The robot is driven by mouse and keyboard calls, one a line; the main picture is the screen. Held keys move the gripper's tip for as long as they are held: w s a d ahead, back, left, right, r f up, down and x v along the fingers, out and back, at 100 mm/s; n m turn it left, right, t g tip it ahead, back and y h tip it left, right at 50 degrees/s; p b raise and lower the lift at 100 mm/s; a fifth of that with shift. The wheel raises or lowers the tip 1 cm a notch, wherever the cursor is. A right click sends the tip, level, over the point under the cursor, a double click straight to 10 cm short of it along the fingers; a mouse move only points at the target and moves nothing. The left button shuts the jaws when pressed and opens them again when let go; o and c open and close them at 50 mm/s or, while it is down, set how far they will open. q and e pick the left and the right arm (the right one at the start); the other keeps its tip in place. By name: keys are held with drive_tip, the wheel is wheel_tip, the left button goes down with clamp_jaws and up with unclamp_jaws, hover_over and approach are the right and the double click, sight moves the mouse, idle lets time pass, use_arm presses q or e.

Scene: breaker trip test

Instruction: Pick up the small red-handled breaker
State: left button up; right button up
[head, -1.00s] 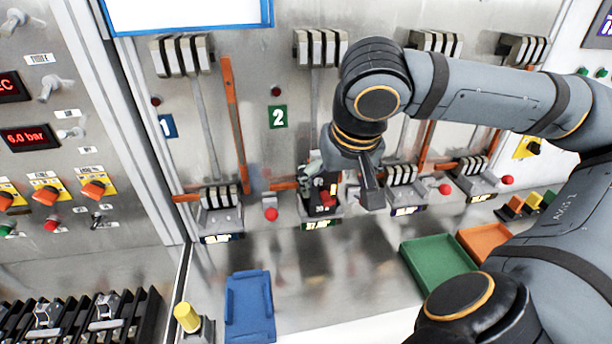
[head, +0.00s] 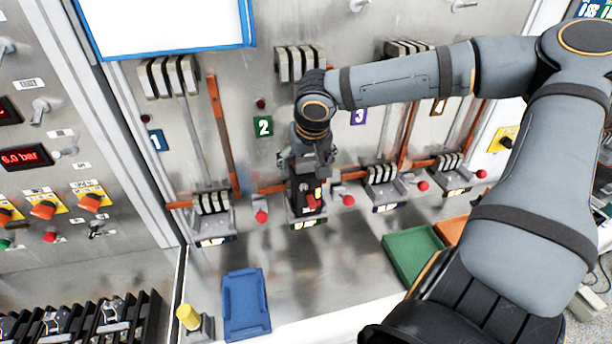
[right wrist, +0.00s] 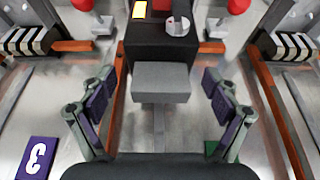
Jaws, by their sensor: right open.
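The small breaker (head: 308,201) stands in the bay under the green number 2 plate. It has a black body and a red handle on its front. In the right wrist view, its black body (right wrist: 160,44) is at the top centre, with a grey block (right wrist: 160,82) on its near side. My right gripper (head: 305,166) is just above and behind the breaker. In the right wrist view, its two purple-padded fingers (right wrist: 158,97) are spread apart on either side of the grey block, with gaps on both sides. My left gripper is not in view.
Neighbouring bays hold striped contact blocks (head: 213,203) and red knobs (head: 261,216). Orange bars (head: 222,135) run up the metal panel. A blue tray (head: 245,303), a green tray (head: 408,256) and a yellow-topped post (head: 188,317) are on the bench. The bench before the breaker is clear.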

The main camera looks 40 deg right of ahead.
drive_tip(key=shift+w+d+f, duration=0.15)
drive_tip(key=shift+w+f, duration=0.1)
drive_tip(key=shift+f, duration=0.4)
drive_tip(key=shift+w+f, duration=0.2)
drive_tip(key=shift+f, duration=0.1)
drive_tip(key=shift+s, duration=0.1)
drive_tip(key=c, duration=0.4)
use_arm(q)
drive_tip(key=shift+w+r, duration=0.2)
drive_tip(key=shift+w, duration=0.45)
use_arm(e)
clamp_jaws()
drive_tip(key=shift+d+r, duration=0.1)
drive_tip(key=shift+r, duration=0.05)
